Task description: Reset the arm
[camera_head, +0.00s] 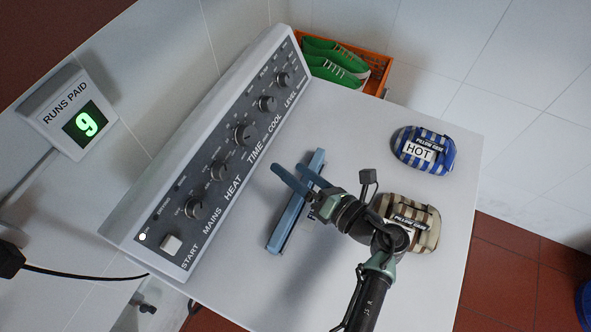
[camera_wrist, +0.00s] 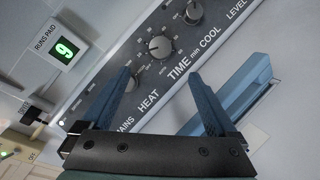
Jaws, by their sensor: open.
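My gripper (camera_head: 300,179) is open and empty. In the head view it hangs over the white machine top, above a blue bar handle (camera_head: 291,222) and to the right of the control panel. In the wrist view its two blue fingers (camera_wrist: 160,95) spread apart in front of the panel's HEAT and TIME knobs, with the blue handle (camera_wrist: 235,90) to the right of them. I cannot tell the exact height of the fingers above the surface.
A dark control panel (camera_head: 228,157) with several knobs runs along the machine's left edge. A blue striped HOT bundle (camera_head: 437,140) and a beige striped bundle (camera_head: 427,212), partly hidden by my arm, lie at right. An orange crate (camera_head: 383,62) holds green shoes behind. A display (camera_head: 85,122) reads 9.

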